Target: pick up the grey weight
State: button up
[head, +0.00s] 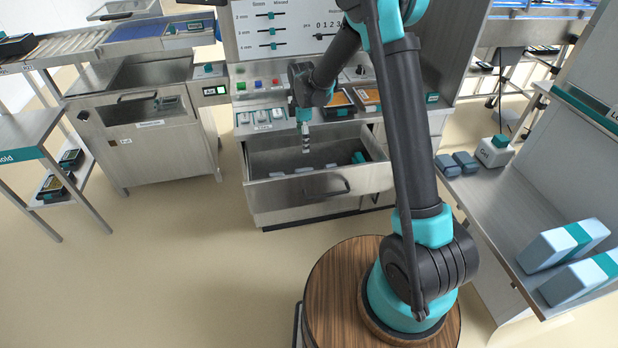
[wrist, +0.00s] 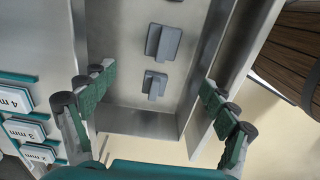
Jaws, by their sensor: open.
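Several grey pieces lie in the open steel drawer (head: 268,196) below the machine panel. In the wrist view, two are clear: a larger grey piece (wrist: 163,42) and a smaller grey piece (wrist: 154,84), each a flat plate with a raised block. I cannot tell for certain which is the grey weight. In the head view, small pale pieces (head: 304,170) show along the drawer's front. My gripper (head: 306,146) points down over the drawer. In the wrist view my gripper (wrist: 160,79) is open and empty, its green-padded fingers on either side of the smaller piece, apart from it.
The drawer's steel walls (wrist: 208,75) stand close to the right finger. A teal item (head: 358,157) lies at the drawer's right end. Size plates (wrist: 22,130) sit beside the drawer. A right-hand bench (head: 490,205) holds blue-grey blocks (head: 466,161) and a teal-topped box (head: 494,152).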

aim_at(304, 169)
notch_tip(304, 169, down, 11)
jog(key=shift+r, duration=0.1)
jog(key=shift+s+d+f, duration=0.1)
jog(key=shift+s+f, duration=0.05)
jog(key=shift+f, duration=1.25)
jog(key=shift+s+d+f, duration=0.1)
jog(key=shift+f, duration=1.25)
jog(key=c, duration=1.7)
jog(key=shift+c, duration=0.2)
jog(key=shift+r, duration=0.15)
